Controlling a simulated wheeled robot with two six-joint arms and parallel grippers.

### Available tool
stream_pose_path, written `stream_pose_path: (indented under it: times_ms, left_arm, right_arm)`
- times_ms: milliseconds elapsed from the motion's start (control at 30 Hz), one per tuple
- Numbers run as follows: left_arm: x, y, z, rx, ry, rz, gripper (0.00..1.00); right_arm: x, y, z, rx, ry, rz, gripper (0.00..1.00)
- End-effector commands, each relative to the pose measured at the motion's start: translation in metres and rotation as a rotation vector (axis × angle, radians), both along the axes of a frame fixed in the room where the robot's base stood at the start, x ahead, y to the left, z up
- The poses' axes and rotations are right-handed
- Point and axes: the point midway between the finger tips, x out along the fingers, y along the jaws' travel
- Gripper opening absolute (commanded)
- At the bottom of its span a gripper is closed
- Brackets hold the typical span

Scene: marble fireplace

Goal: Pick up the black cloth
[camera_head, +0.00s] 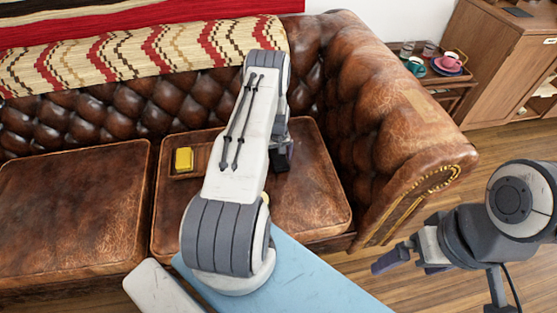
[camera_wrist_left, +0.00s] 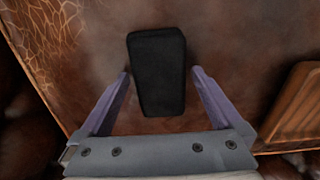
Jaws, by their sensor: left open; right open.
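The black cloth (camera_wrist_left: 158,62) is a dark, block-like rectangle lying on the brown leather sofa seat (camera_wrist_left: 235,45) in the left wrist view. My left gripper (camera_wrist_left: 160,73) is open, with one purple finger on each side of the cloth's lower part. Small gaps show between fingers and cloth, so it does not look clamped. In the head view my left gripper (camera_head: 280,155) is over the right seat cushion, and my arm largely hides that spot; I cannot clearly tell the cloth there. My right gripper (camera_head: 408,262) is open and empty in front of the sofa's right arm.
A wooden tray (camera_head: 203,155) with a yellow block (camera_head: 184,159) sits left of my left arm. The sofa's padded arm (camera_head: 400,110) rises on the right. A side table with cups (camera_head: 415,66) stands beyond it. The left cushion (camera_head: 75,205) is clear.

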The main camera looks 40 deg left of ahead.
Motion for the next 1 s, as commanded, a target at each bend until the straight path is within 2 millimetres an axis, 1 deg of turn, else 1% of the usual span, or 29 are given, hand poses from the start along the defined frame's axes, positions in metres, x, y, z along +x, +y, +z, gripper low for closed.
stream_pose_path:
  times_ms: [67, 100, 167, 200, 233, 267, 500, 633, 767, 867, 900, 1000]
  left_arm:
    - [0.0, 0.0, 0.0, 0.0, 0.0, 0.0, 1.0]
    - [0.0, 0.0, 0.0, 0.0, 0.0, 0.0, 0.85]
    - [0.0, 0.0, 0.0, 0.0, 0.0, 0.0, 0.62]
    - [0.0, 0.0, 0.0, 0.0, 0.0, 0.0, 0.46]
    - [0.0, 0.0, 0.0, -0.001, 0.001, 0.0, 0.35]
    - [0.0, 0.0, 0.0, -0.001, 0.001, 0.0, 0.26]
    - [0.0, 0.0, 0.001, 0.0, 0.0, 0.0, 0.26]
    - [0.0, 0.0, 0.007, 0.0, 0.0, 0.0, 0.26]
    - [0.0, 0.0, 0.022, -0.001, -0.001, -0.001, 0.26]
    - [0.001, 0.0, 0.041, 0.0, -0.002, -0.001, 0.26]
    - [0.001, -0.004, 0.048, -0.001, -0.001, -0.003, 0.26]
    - [-0.002, -0.029, 0.06, -0.002, 0.002, -0.007, 0.26]
  right_arm:
    - [0.0, 0.0, 0.0, 0.0, 0.0, 0.0, 1.0]
    - [0.0, 0.0, 0.0, 0.0, 0.0, 0.0, 1.0]
    - [0.0, 0.0, 0.0, 0.0, 0.0, 0.0, 1.0]
    - [0.0, 0.0, 0.0, 0.0, 0.0, 0.0, 1.0]
    - [0.0, 0.0, 0.0, 0.0, 0.0, 0.0, 1.0]
    - [0.0, 0.0, 0.0, 0.0, 0.0, 0.0, 1.0]
    - [0.0, 0.0, 0.0, 0.0, 0.0, 0.0, 1.0]
    - [0.0, 0.0, 0.001, 0.0, 0.0, 0.0, 1.0]
    - [0.0, 0.0, 0.003, 0.0, 0.0, 0.0, 1.0]
    - [0.0, 0.0, 0.005, 0.0, 0.0, 0.0, 1.0]
    - [0.0, 0.0, 0.006, 0.0, 0.0, 0.0, 1.0]
    - [0.0, 0.0, 0.01, 0.0, 0.0, 0.0, 1.0]
